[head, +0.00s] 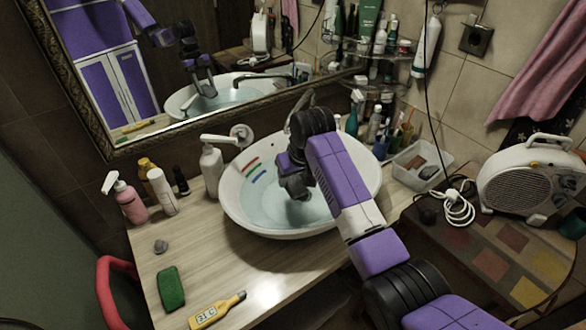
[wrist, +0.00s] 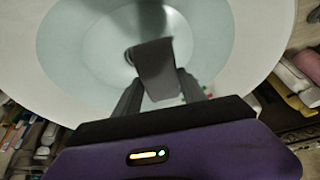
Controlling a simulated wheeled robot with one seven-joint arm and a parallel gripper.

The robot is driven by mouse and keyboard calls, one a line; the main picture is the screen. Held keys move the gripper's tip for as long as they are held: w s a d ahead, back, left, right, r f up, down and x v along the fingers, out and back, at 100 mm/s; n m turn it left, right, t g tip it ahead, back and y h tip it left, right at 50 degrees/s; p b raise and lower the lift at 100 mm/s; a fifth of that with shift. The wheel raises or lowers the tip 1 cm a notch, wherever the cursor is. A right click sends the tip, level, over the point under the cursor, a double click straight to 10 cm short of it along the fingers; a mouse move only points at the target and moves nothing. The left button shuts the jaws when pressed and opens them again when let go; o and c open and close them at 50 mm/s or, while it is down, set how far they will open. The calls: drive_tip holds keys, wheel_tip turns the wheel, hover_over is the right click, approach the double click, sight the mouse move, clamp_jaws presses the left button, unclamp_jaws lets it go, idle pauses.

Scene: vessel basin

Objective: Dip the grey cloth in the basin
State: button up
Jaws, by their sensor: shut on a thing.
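The grey cloth (wrist: 155,68) shows in the wrist view as a small dark grey piece between the fingers of my gripper (wrist: 160,88). My gripper is shut on it. In the head view my gripper (head: 296,186) points down inside the white basin (head: 236,211), over the pale water (head: 270,205). The cloth cannot be made out clearly there, as my wrist and fingers cover it. The basin rim also shows in the wrist view (wrist: 258,40). I cannot tell whether the cloth touches the water.
A green sponge (head: 171,289), a yellow thermometer (head: 217,311) and a small grey lump (head: 160,246) lie on the wooden counter (head: 215,262). A white pump bottle (head: 211,170) stands left of the basin. A fan heater (head: 532,181) stands at right. The front counter is mostly clear.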

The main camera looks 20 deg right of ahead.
sight(297, 176)
drive_tip(key=shift+f+b, duration=2.15)
drive_tip(key=shift+f, duration=2.05)
drive_tip(key=shift+d, duration=0.1)
drive_tip(key=shift+w+d, duration=0.15)
drive_tip(key=shift+d, duration=0.3)
drive_tip(key=shift+r, duration=0.1)
wheel_tip(297, 176, up, 6)
drive_tip(key=p, duration=0.5)
drive_tip(key=shift+r, duration=2.75)
drive_tip(key=shift+r, duration=0.1)
